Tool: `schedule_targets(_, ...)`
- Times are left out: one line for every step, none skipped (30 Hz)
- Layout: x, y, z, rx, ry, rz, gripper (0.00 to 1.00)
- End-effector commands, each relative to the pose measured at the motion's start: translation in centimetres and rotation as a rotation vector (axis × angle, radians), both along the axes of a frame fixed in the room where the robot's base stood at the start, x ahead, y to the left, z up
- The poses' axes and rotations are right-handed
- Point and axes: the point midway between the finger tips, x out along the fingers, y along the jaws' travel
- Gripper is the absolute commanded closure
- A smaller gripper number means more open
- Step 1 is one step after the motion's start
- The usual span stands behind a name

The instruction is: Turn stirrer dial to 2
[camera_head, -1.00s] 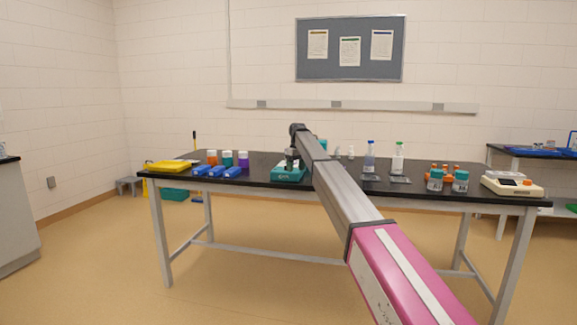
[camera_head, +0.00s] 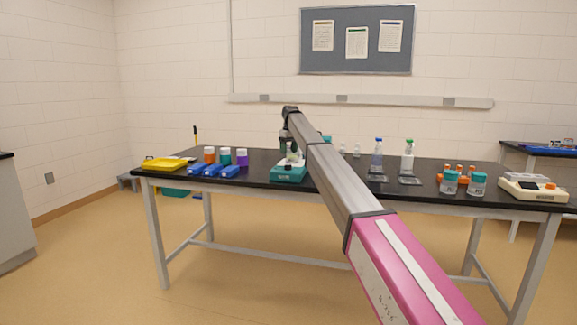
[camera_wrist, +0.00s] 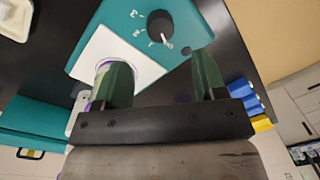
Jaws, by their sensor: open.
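The stirrer (camera_head: 289,174) is a teal box with a white top plate, standing near the front edge of the black bench. In the wrist view its teal body (camera_wrist: 120,20) carries a black round dial (camera_wrist: 160,24) with a white pointer aimed to the lower right. White numerals beside the dial look like 3, 2 and 1; the pointer is off them, past the lowest one. My gripper (camera_wrist: 162,80) is open, its green fingers apart with the dial beyond the gap, touching nothing that I can make out. A vessel with a purple rim (camera_wrist: 101,78) is on the white plate, partly behind the left finger.
Blue racks (camera_head: 213,170), lidded jars (camera_head: 225,156) and a yellow tray (camera_head: 163,164) lie left of the stirrer. The bench front (camera_head: 330,193) is fairly clear.

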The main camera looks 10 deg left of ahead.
Motion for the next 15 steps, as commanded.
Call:
schedule_targets(-0.1, 0.0, -1.0, 0.0, 0.0, 0.0, 0.35)
schedule_targets(-0.2, 0.0, -1.5, 0.0, 0.0, 0.0, 0.35)
schedule_targets(-0.2, 0.0, -2.2, 0.0, 0.0, 0.0, 0.35)
schedule_targets(-0.2, 0.0, -2.8, -0.001, 0.001, 0.0, 0.35)
schedule_targets(-0.3, 0.1, -3.4, 0.0, 0.001, 0.0, 0.35)
schedule_targets(-0.3, 0.1, -4.1, -0.001, 0.001, 0.0, 0.35)
schedule_targets(-0.3, 0.1, -4.6, -0.001, 0.001, 0.0, 0.35)
schedule_targets(-0.3, 0.1, -5.1, 0.0, 0.0, 0.0, 0.35)
schedule_targets(-0.3, 0.1, -5.7, 0.0, 0.0, 0.0, 0.35)
schedule_targets(-0.3, 0.2, -6.2, 0.0, 0.0, 0.0, 0.35)
schedule_targets(-0.4, 0.2, -6.5, 0.0, 0.0, 0.0, 0.35)
schedule_targets(-0.4, 0.2, -7.0, 0.0, 0.0, 0.0, 0.35)
schedule_targets(-0.4, 0.2, -7.2, 0.0, 0.0, 0.0, 0.35)
schedule_targets(-0.4, 0.2, -7.4, 0.0, 0.0, 0.0, 0.35)
schedule_targets(-0.4, 0.2, -7.6, 0.0, 0.0, 0.0, 0.35)
